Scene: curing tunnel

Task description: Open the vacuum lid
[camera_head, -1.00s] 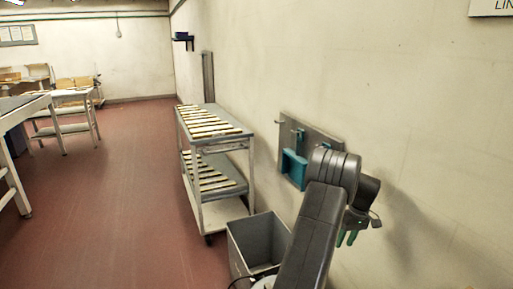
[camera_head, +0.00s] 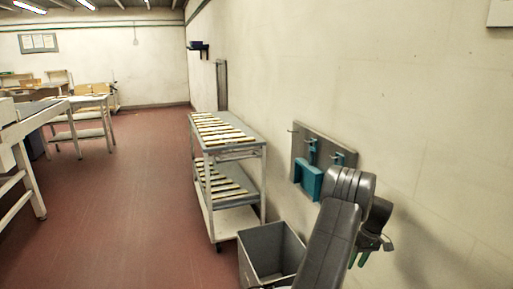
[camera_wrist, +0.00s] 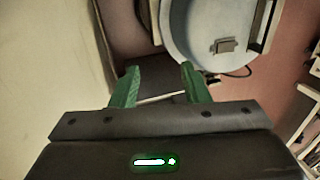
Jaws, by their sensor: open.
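I cannot make out a vacuum lid in either view. My gripper (camera_head: 358,261) is low at the right in the head view, close to the wall and mostly behind my dark arm. Its green fingers also show in the wrist view (camera_wrist: 159,69), spread apart with nothing between them. Beyond them in the wrist view is a pale rounded surface with a small grey block, which may be part of my own base.
A wall panel (camera_head: 329,148) with a teal holder (camera_head: 310,180) is beside my arm. A grey bin (camera_head: 258,256) stands below it. A two-shelf cart (camera_head: 241,152) with slats stands along the wall. Tables (camera_head: 92,101) stand at the left. The red floor (camera_head: 130,215) between is clear.

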